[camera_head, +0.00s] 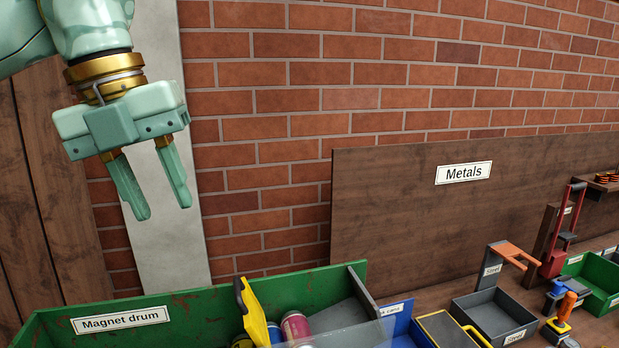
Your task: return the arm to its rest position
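My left gripper (163,208) hangs at the upper left of the head view, at the end of my pale green arm. Its two fingers point down and stand apart, with nothing between them. It is above the green bin labelled "Magnet drum" (190,318) and touches nothing. My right gripper is not in view.
The green bin holds several cans (296,326) beside a yellow part (252,310). To the right are a grey "Steel" tray (495,318) and a red lever device (562,232). A wooden "Metals" board (400,215) stands before a brick wall (300,100). Air around the gripper is clear.

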